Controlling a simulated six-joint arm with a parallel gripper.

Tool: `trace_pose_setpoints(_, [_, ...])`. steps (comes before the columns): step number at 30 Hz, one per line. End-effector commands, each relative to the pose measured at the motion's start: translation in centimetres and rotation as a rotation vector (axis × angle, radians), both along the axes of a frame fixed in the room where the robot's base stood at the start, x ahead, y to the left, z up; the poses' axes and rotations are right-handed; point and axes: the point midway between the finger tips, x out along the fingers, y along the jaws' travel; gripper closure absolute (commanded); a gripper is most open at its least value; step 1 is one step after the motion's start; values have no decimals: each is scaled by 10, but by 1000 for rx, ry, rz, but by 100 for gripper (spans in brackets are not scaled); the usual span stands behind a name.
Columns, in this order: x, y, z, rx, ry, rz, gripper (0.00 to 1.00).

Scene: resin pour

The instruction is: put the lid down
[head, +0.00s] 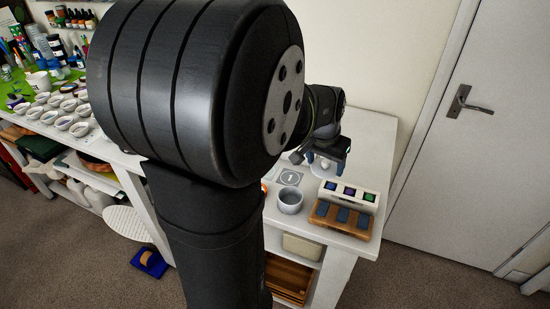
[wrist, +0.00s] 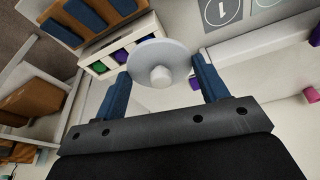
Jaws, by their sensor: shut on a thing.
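The lid is a pale round disc with a short white knob; in the wrist view the lid (wrist: 150,52) lies between my blue fingers, its knob towards the camera. My gripper (wrist: 161,68) is shut on the lid, one finger at each side. In the head view my gripper (head: 327,158) is above the white table, and part of the lid (head: 322,170) shows under it. I cannot tell how far the lid is from the table top. A grey open cup (head: 290,201) stands to the front left of my gripper.
A card marked 1 (head: 289,177) lies behind the cup. A wooden rack (head: 340,228) with dark blue pads and a white holder (head: 368,201) with coloured squares stand at front right. The table (head: 375,140) is clear at back right. A crowded shelf (head: 100,137) is at left.

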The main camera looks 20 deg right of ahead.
Motion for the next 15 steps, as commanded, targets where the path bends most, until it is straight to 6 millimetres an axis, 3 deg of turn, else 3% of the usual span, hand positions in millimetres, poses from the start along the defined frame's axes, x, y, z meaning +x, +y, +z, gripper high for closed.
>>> trace_pose_setpoints(15, [92, 44, -62, 1, 2, 6, 54])
